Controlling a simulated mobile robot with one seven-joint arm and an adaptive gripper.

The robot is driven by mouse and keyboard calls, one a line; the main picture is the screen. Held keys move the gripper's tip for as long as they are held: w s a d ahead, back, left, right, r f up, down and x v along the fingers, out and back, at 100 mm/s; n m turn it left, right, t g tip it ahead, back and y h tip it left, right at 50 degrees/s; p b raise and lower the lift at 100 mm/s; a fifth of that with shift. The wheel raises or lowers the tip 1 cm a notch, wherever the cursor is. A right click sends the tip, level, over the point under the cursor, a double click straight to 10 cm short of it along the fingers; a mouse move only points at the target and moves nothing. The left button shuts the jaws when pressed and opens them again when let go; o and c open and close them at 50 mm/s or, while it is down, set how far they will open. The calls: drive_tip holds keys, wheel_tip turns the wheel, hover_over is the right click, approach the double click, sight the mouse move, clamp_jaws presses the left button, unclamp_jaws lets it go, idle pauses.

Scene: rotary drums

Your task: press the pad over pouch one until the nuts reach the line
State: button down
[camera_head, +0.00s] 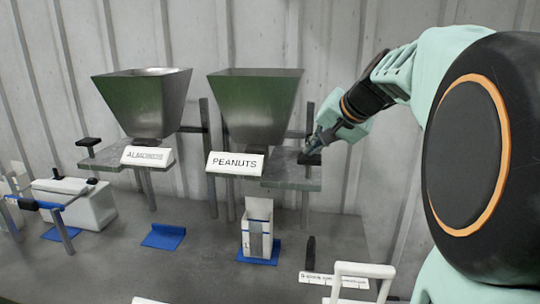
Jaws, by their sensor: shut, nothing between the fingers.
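The peanuts hopper (256,104), a metal funnel labelled PEANUTS, stands at the centre above a grey shelf (287,184). A small black pad (309,159) is at the right end of this shelf. My gripper (312,147) is shut and empty, with its fingertips at the pad; I cannot tell whether they touch it. A white pouch (257,218) with a grey front strip stands upright below the hopper on a blue base (272,255). The fill line and any nuts inside are too small to make out.
The almonds hopper (143,98) stands left, with its own black pad (88,142) and an empty blue base (163,236) below. A white box-shaped device (89,205) is far left. A white-handled item (362,270) and a labelled strip (333,280) are front right.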

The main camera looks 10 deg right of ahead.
sight(312, 157)
drive_tip(key=shift+f+b, duration=1.05)
drive_tip(key=shift+f, duration=0.2)
idle(0.7)
drive_tip(key=shift+r, duration=0.1)
drive_tip(key=shift+r+p, duration=1.55)
drive_tip(key=shift+r, duration=0.5)
drive_tip(key=shift+r+p, duration=1.85)
drive_tip(key=shift+r, duration=0.65)
